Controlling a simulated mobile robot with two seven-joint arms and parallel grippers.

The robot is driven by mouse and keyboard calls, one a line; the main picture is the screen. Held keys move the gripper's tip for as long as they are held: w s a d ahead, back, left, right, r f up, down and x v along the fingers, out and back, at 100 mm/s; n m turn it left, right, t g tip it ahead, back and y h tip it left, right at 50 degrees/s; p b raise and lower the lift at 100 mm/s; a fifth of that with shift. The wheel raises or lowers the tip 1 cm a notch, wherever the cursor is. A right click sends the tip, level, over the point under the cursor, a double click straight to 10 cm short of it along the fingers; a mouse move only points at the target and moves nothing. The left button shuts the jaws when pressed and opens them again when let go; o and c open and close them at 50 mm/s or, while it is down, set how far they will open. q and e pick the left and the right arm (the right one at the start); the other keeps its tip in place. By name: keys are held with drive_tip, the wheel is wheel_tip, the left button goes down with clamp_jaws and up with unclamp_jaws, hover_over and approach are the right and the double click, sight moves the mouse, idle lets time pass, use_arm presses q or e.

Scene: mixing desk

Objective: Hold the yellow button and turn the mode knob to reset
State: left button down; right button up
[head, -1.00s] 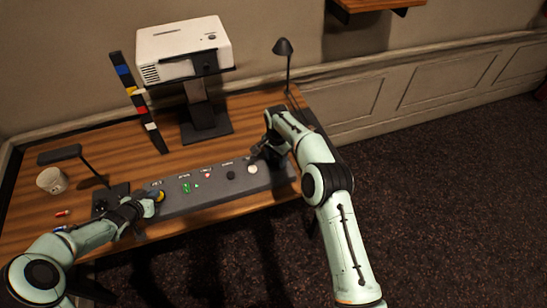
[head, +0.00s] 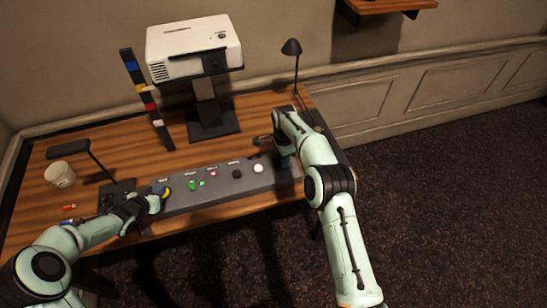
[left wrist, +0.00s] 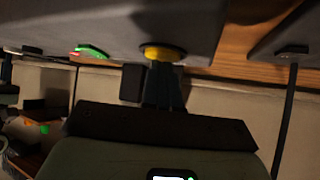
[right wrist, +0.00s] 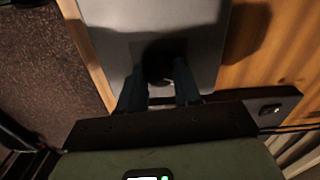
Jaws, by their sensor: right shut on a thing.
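The yellow button (head: 167,193) is at the left end of the grey control panel (head: 215,196). My left gripper (head: 154,204) is at the button. In the left wrist view its fingers (left wrist: 165,84) are together, their tips against or just at the yellow button (left wrist: 163,53). My right gripper (head: 283,163) points down at the panel's right end. In the right wrist view its fingers (right wrist: 160,88) are closed on a dark round knob (right wrist: 157,62), partly hidden in shadow. The knob is hidden by my gripper in the head view.
A projector (head: 193,48) on a stand is behind. A mug (head: 60,174) and lamp (head: 70,151) are at left.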

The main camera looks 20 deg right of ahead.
drive_tip(key=shift+m, duration=2.7)
